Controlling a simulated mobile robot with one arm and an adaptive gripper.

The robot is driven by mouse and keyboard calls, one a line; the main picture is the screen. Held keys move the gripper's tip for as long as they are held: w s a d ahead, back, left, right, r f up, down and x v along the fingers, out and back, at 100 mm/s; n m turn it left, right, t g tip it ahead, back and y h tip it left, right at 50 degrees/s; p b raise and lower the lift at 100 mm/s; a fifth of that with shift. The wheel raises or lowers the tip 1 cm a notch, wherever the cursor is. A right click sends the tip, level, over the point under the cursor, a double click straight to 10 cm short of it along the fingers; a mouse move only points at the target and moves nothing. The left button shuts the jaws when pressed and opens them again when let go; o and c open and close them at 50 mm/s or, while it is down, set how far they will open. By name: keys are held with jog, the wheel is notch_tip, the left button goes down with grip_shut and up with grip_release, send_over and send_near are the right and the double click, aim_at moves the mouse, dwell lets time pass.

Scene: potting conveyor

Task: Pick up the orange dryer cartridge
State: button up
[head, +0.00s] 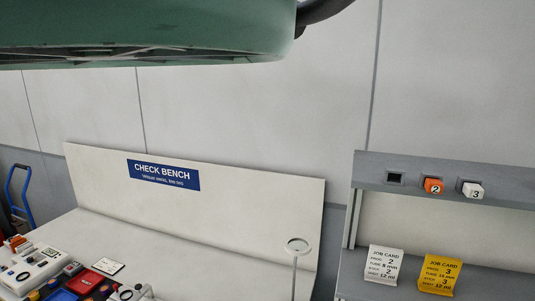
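Some small orange items (17,243) also lie at the far left end of the bench, partly cut off by the picture edge. I cannot tell which of these, if any, is the dryer cartridge. My gripper is not in view.
A check bench (230,253) with a blue sign (163,174) carries several crowded small devices at its left; its middle is clear. The grey rack (450,178) holds a white block (473,190) and job cards (439,274). A green housing (150,35) hangs overhead.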

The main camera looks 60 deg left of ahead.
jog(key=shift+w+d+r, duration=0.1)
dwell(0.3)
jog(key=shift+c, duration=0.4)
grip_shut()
